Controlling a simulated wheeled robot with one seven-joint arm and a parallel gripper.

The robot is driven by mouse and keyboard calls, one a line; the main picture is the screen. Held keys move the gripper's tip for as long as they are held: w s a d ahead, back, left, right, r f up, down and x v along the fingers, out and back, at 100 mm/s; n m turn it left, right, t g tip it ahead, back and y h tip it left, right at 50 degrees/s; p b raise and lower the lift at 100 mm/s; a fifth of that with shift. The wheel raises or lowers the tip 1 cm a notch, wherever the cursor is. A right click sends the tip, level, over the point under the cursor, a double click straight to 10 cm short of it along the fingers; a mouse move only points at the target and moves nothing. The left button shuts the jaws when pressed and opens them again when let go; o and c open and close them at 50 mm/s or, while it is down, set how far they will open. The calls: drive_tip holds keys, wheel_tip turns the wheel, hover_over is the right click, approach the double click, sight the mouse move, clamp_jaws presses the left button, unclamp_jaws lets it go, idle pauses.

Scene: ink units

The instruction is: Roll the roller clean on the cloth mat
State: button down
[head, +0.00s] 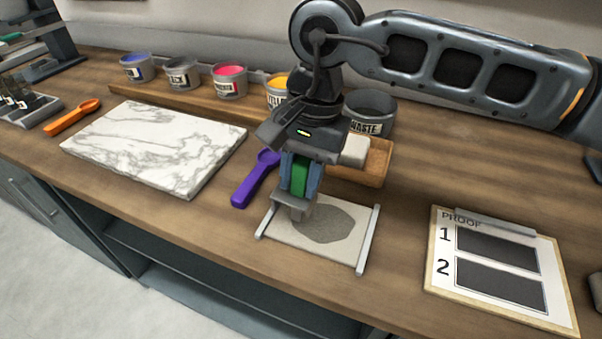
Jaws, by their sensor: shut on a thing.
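My gripper (299,183) points down over the near middle of the counter. It is shut on the green handle of the roller (300,170), which stands roughly upright between the fingers. The roller's grey lower end is over the left part of the cloth mat (352,252) and looks in contact with it, though the exact contact is hard to tell. The mat is pale, with a metal bar along its left and right sides. The roller's drum is partly hidden by the fingers and frame.
A purple scoop (243,188) lies just left of the mat. A marble slab (160,145) is further left, and an orange scoop (72,117) beyond it. The proof board (447,262) lies right. Ink pots, a waste pot (370,112) and a wooden tray (372,163) stand behind.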

drive_tip(key=shift+f+b, duration=0.55)
drive_tip(key=shift+b, duration=0.1)
drive_tip(key=shift+d, duration=0.1)
drive_tip(key=shift+s+d+b, duration=0.35)
drive_tip(key=shift+d+b, duration=0.05)
drive_tip(key=shift+d, duration=0.4)
drive_tip(key=shift+s+d+b, duration=0.3)
drive_tip(key=shift+d+b, duration=0.05)
drive_tip(key=shift+d, duration=0.4)
